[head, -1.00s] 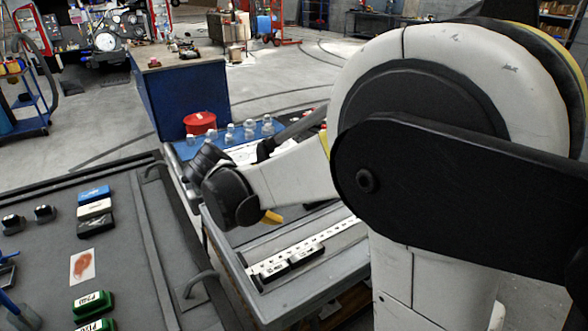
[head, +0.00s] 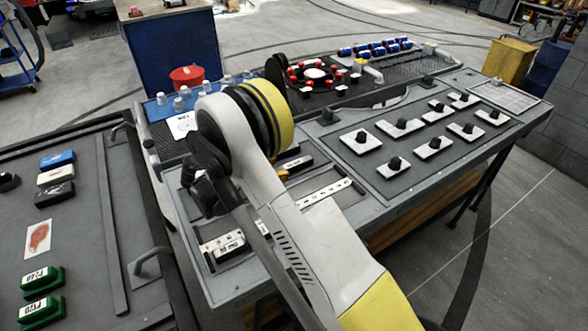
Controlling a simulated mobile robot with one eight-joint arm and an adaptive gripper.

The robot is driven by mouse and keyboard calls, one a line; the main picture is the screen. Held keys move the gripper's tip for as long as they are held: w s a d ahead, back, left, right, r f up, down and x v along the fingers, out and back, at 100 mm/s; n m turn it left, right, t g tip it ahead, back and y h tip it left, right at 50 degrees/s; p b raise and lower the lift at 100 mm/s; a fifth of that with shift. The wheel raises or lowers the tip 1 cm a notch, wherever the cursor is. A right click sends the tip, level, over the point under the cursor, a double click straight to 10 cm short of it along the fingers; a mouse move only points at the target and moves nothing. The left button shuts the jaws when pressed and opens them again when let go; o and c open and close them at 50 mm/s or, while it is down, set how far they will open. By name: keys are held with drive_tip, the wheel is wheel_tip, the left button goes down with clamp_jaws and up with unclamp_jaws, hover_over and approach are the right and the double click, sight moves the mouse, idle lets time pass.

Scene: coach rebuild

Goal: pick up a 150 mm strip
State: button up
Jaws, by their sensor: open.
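A pale perforated strip (head: 325,192) lies in the grey recessed tray of the workbench, right of my arm in the head view. My white arm link crosses in front of this row. More pale strip (head: 215,243) shows left of the link, beside small black blocks with white lettering; I cannot tell whether it is the same piece. Another short pale strip (head: 298,163) lies farther back. My dark gripper (head: 197,190) is over the left part of the tray, apart from the right-hand strip. It is open and no strip shows in it; its fingertips are hard to make out.
A panel of white plates with black knobs (head: 435,148) fills the bench's right side. A red tub (head: 187,77) and clear bottles stand behind. A round rack with red pieces (head: 313,75) is at the back. Green blocks (head: 42,280) lie on the left table.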

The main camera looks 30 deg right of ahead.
drive_tip(key=b+x, duration=0.1)
drive_tip(key=x, duration=0.3)
drive_tip(key=b+x, duration=0.1)
drive_tip(key=x, duration=0.1)
drive_tip(key=shift+w+d+r+b, duration=0.15)
drive_tip(key=shift+w+b, duration=0.15)
clamp_jaws()
